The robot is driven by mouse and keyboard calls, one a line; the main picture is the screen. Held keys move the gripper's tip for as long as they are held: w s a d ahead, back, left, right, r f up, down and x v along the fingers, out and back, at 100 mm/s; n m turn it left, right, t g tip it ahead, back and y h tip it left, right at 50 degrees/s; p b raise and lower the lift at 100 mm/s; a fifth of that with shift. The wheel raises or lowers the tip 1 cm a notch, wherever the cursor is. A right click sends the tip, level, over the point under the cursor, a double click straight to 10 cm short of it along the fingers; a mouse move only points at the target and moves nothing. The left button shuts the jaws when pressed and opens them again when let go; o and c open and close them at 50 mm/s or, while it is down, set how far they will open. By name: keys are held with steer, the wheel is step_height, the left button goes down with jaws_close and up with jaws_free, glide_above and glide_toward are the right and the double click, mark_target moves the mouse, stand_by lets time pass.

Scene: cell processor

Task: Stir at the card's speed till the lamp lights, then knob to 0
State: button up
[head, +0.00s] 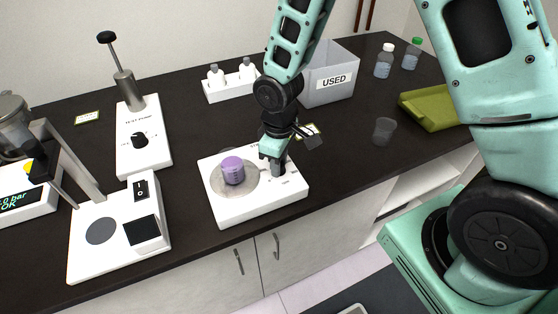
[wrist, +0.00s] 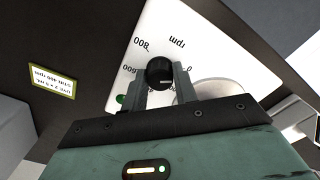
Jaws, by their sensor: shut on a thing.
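The white stirrer (head: 255,205) stands on the dark counter with a purple-filled vessel (head: 233,171) on its round grey plate. My gripper (head: 277,163) is over its right side. In the wrist view, my gripper (wrist: 160,88) is shut on the black knob (wrist: 160,72). The dial around it shows "rpm", "800", "600" and "0"; the knob's setting is not clear. A small green lamp (wrist: 121,99) shows beside the left finger; I cannot tell whether it is lit. The card (wrist: 53,82) reads, upside down, "STIR 400 rpm". It is partly hidden behind my gripper in the head view (head: 310,130).
A grey bin marked USED (head: 330,80) and a white rack of bottles (head: 231,88) stand behind. A clear cup (head: 384,130) and green tray (head: 430,108) are to the right. White devices (head: 120,230) stand to the left.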

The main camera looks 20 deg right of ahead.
steer(key=o, duration=1)
steer(key=shift+c, duration=0.2)
steer(key=shift+r, duration=0.1)
step_height(320, 180, up, 17)
steer(key=b, duration=0.1)
steer(key=shift+r, duration=0.15)
steer(key=s+a, duration=0.3)
steer(key=s, duration=0.7)
steer(key=s+a+f, duration=0.1)
steer(key=s+a, duration=0.2)
steer(key=s, duration=0.7)
steer(key=shift+a+f+m+y+b, duration=0.2)
steer(key=shift+m+y+b, duration=0.1)
steer(key=shift+b, duration=0.1)
